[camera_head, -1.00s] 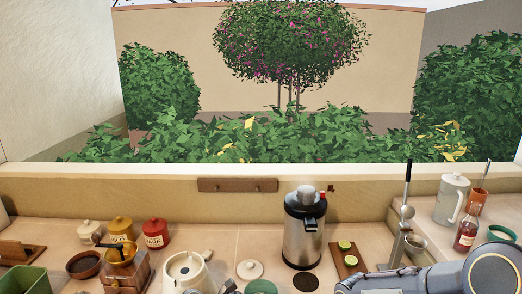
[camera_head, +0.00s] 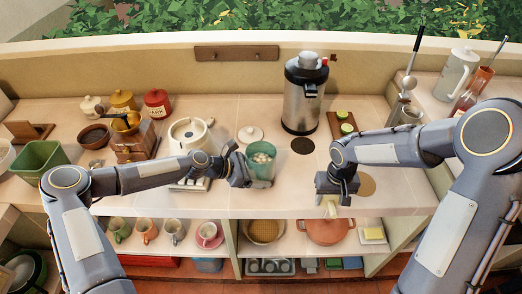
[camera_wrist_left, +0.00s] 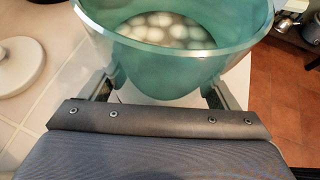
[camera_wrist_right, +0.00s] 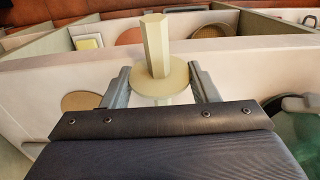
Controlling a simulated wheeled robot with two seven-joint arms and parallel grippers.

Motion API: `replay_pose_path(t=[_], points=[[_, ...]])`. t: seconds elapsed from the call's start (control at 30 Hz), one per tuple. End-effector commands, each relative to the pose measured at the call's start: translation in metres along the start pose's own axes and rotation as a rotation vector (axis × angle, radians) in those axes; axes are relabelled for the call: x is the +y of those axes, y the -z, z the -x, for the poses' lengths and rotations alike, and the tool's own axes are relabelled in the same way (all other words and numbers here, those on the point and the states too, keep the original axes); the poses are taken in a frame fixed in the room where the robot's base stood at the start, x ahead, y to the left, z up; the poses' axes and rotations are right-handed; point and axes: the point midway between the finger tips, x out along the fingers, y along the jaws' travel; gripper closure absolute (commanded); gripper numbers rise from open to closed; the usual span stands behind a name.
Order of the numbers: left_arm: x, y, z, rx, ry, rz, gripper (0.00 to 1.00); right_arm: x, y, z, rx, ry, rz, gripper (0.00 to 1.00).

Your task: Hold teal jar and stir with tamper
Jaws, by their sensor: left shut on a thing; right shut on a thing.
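The teal jar (camera_head: 261,167) stands upright and open on the counter, with pale round pieces inside. My left gripper (camera_head: 244,172) is shut around its side; in the left wrist view the jar (camera_wrist_left: 178,72) sits between the two fingers (camera_wrist_left: 160,92). The cream tamper (camera_head: 329,207) is in my right gripper (camera_head: 334,195), near the counter's front edge and right of the jar. In the right wrist view the tamper's faceted handle and round disc (camera_wrist_right: 155,48) show between the fingers (camera_wrist_right: 163,84); its lower part is hidden. The tamper is apart from the jar.
A white lid (camera_head: 250,134) lies behind the jar. A steel dispenser (camera_head: 304,98) and a board with lime pieces (camera_head: 341,124) stand behind. A kettle (camera_head: 189,134) and a grinder (camera_head: 135,147) are left. Open shelves with mugs and pots lie below the front edge.

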Motion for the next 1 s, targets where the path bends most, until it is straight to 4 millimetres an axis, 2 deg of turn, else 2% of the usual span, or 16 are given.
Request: replay_pose_path(t=[0.43, 0.57, 0.67, 0.77, 0.9, 1.0], points=[[0.001, 0.0, 0.0, 0.0, -0.001, 0.0, 0.3, 0.0, 0.0, 0.0, 0.0, 0.0, 0.0, 0.69], [0.001, 0.0, 0.0, 0.0, -0.001, 0.0, 0.3, -0.01, -0.001, 0.002, -0.01, 0.001, 0.009, 0.69], [0.001, 0.0, 0.0, 0.0, -0.001, 0.0, 0.3, -0.034, -0.004, 0.005, -0.04, 0.0, 0.03, 0.69], [0.0, 0.0, 0.0, 0.0, -0.001, 0.0, 0.3, -0.072, -0.013, 0.013, -0.094, -0.002, 0.06, 0.69], [0.0, 0.0, 0.0, 0.0, -0.001, 0.0, 0.3, -0.135, -0.035, 0.03, -0.201, -0.009, 0.097, 0.69], [0.0, 0.0, 0.0, 0.0, -0.001, 0.0, 0.3, -0.172, -0.052, 0.044, -0.282, -0.014, 0.104, 0.69]])
